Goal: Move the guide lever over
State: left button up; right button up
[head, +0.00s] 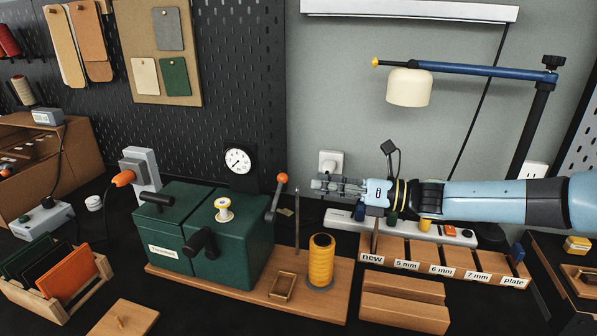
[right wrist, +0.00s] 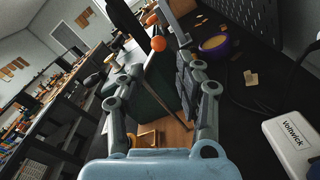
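The lever (head: 272,200) is a dark arm with an orange ball knob (head: 282,178) on the right side of the green press box (head: 232,245). It leans slightly right, with its ball at the top. My right gripper (head: 318,186) comes in from the right and points left at about the height of the knob, to its right and apart from it. In the right wrist view its two fingers (right wrist: 160,75) are spread with nothing between them, and an orange ball (right wrist: 158,43) shows beyond the fingertips. My left gripper is not in view.
A thin upright rod (head: 297,220) and a yellow thread spool (head: 320,265) stand on the wooden base (head: 240,298) beside the press. A dial gauge (head: 238,161) is behind. A power strip (head: 345,217) and a labelled wooden rack (head: 440,255) lie under my right arm.

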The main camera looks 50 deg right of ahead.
aim_at(278, 193)
jog(key=b+x, duration=0.6)
jog(key=x, duration=0.2)
jog(key=shift+a+f, duration=0.1)
jog(key=shift+c, duration=1.2)
jog(key=shift+s+r, duration=0.1)
jog(key=shift+r, duration=0.1)
jog(key=c, duration=0.4)
jog(key=shift+r+p, duration=0.1)
jog(key=shift+p, duration=0.25)
jog(key=shift+c, duration=0.2)
